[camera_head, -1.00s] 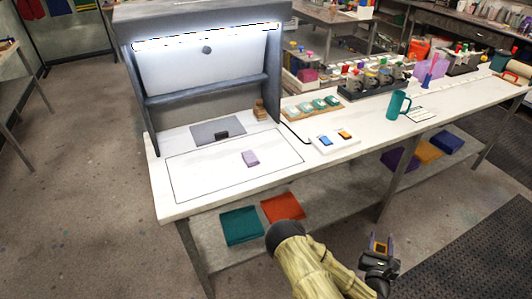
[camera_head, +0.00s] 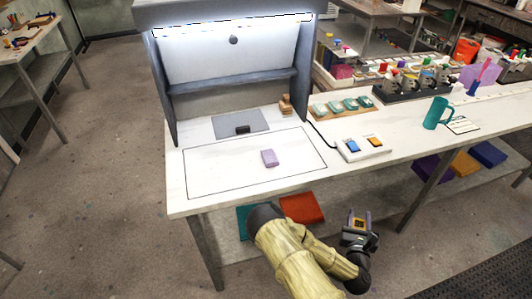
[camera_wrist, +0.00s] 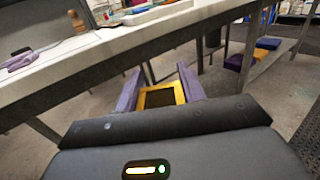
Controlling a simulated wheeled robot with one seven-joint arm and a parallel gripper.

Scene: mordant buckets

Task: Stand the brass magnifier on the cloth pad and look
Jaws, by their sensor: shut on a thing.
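My gripper (camera_head: 359,218) has purple fingers and is shut on the brass magnifier (camera_wrist: 179,93), a small yellow square frame with a dark middle. The magnifier is held in the air in front of the bench, clear of the worktop. In the head view the magnifier (camera_head: 361,225) is small between the fingers. A lavender folded cloth, which looks like the cloth pad (camera_head: 269,158), lies inside a thin outlined rectangle on the white worktop, up and left of my gripper. It also shows at the left of the wrist view (camera_wrist: 20,60).
A lit grey booth (camera_head: 230,70) stands on the bench (camera_head: 205,205), with a grey mat (camera_head: 228,123) inside. Folded cloths (camera_head: 300,208) lie on the lower shelf.

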